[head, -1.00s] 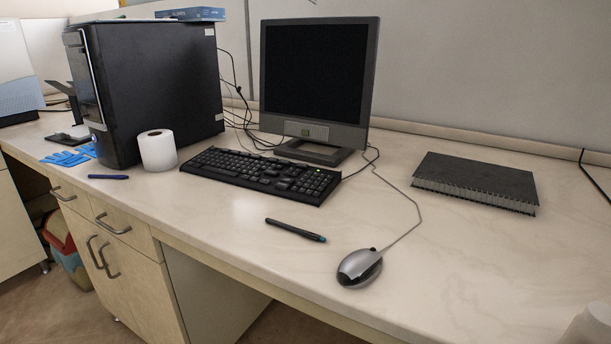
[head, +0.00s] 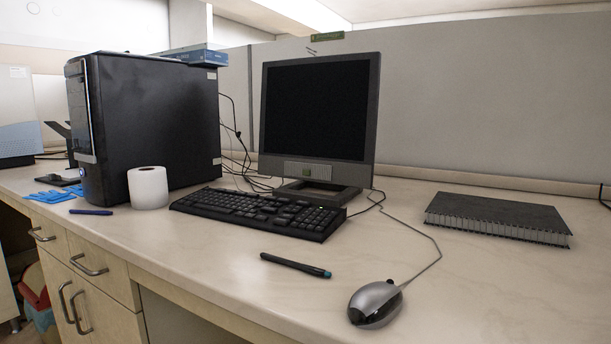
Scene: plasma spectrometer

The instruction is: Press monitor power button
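The monitor (head: 318,106) stands upright at the back middle of the desk in the head view. Its screen is black. The monitor rests on a dark open-framed stand (head: 318,192). Neither of my grippers shows in the view, so nothing of mine touches the monitor.
A keyboard (head: 258,212) lies in front of the monitor. A black computer tower (head: 150,130) and a white paper roll (head: 148,188) stand left. A pen (head: 295,265), a mouse (head: 375,304) and a notebook (head: 497,217) lie on the desk (head: 480,285). The right front is mostly clear.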

